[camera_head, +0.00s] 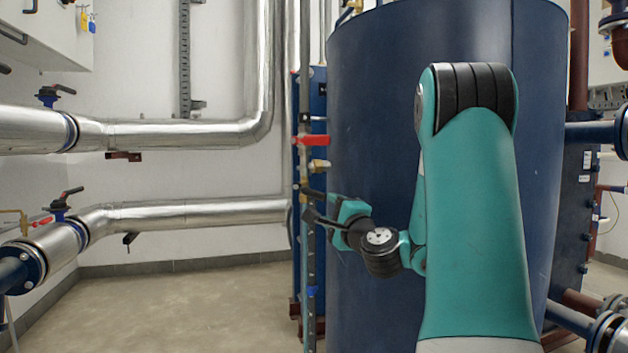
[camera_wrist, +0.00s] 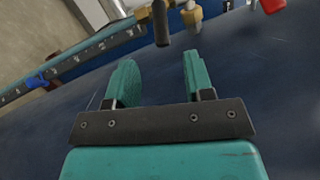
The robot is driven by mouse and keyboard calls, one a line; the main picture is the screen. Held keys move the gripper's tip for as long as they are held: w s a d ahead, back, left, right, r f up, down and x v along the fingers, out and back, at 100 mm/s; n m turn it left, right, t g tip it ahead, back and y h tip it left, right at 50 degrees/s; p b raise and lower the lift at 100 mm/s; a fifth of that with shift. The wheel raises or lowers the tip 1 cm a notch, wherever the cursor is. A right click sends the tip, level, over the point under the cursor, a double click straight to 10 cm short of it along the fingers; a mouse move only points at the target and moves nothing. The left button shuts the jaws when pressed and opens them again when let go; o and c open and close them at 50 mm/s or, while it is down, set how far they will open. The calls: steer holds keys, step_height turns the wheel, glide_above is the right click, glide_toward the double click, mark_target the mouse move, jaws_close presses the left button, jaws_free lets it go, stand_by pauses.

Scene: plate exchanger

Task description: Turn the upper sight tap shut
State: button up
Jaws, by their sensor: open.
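My gripper (camera_head: 330,211) is in front of the blue tank, beside the thin vertical sight pipe. In the wrist view my gripper (camera_wrist: 157,72) has its two teal fingers spread wide, with nothing between them. A tap with a black lever (camera_wrist: 160,22) on a brass body lies just beyond the fingertips, apart from them. A second brass fitting (camera_wrist: 191,16) is beside it, near the other finger. In the head view a brass fitting (camera_head: 320,166) shows above my gripper. The frames do not clearly tell which fitting is the upper sight tap; my gripper partly covers this area.
A red lever (camera_head: 312,140) sits higher on the pipe and a blue handle (camera_head: 312,291) lower. The big blue tank (camera_head: 375,110) stands close behind my gripper. Silver pipes (camera_head: 190,133) run along the left wall. The floor (camera_head: 190,310) at left is clear.

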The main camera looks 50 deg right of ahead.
mark_target(316, 196)
steer(key=p+x, duration=0.4)
steer(key=x, duration=0.6)
steer(key=shift+c, duration=0.5)
jaws_close()
